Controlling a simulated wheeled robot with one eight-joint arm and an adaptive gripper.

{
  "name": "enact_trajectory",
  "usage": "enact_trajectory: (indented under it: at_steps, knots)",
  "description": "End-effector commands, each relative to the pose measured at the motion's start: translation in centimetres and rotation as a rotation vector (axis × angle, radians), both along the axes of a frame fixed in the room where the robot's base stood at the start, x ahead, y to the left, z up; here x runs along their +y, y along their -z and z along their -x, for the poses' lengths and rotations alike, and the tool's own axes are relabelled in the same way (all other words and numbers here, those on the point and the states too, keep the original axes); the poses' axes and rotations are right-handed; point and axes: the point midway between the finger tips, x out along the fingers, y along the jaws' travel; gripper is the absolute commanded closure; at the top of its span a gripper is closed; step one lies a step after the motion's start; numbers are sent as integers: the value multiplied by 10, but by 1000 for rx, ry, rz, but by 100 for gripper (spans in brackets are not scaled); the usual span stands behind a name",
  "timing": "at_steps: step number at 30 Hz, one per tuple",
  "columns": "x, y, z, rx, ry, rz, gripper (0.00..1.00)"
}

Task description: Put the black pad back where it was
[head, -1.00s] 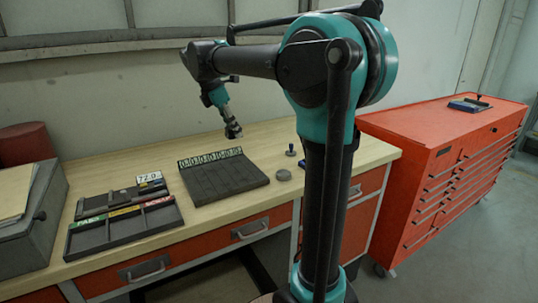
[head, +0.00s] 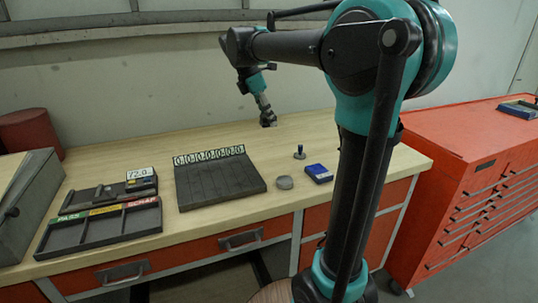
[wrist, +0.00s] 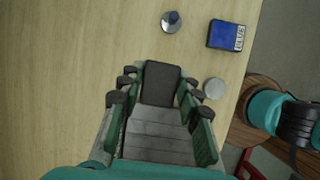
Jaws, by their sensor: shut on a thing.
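My gripper (head: 268,122) hangs over the back part of the wooden bench in the head view, right of the grey slotted rack (head: 220,182). In the wrist view, my gripper (wrist: 160,90) is shut on the black pad (wrist: 161,78), a dark, flat, rectangular block between its fingertips. In the head view the pad is too small and dark to make out clearly. Its height above the bench is hard to tell. A blue pad (head: 319,173) lies near the front edge. It also shows in the wrist view (wrist: 227,35), with a pale label.
A knobbed stamp (head: 300,153) stands behind the blue pad, and a grey round disc (head: 285,183) lies left of it. A tray with coloured labels (head: 100,228) sits at the left. Bare bench lies around the stamp. A red cabinet (head: 470,180) stands right.

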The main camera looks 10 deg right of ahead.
Motion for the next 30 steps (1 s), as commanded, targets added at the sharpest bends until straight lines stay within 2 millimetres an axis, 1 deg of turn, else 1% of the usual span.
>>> enact_trajectory:
  at_steps: [1,6,9,12,17,25,30]
  knots:
    - [0,13,0,0,0,0,93]
    - [0,54,0,0,0,0,93]
    - [0,75,0,0,0,0,93]
    - [0,90,0,0,0,0,93]
    - [0,101,-1,0,0,0,93]
    - [0,134,0,0,0,0,93]
    - [0,138,0,0,0,0,93]
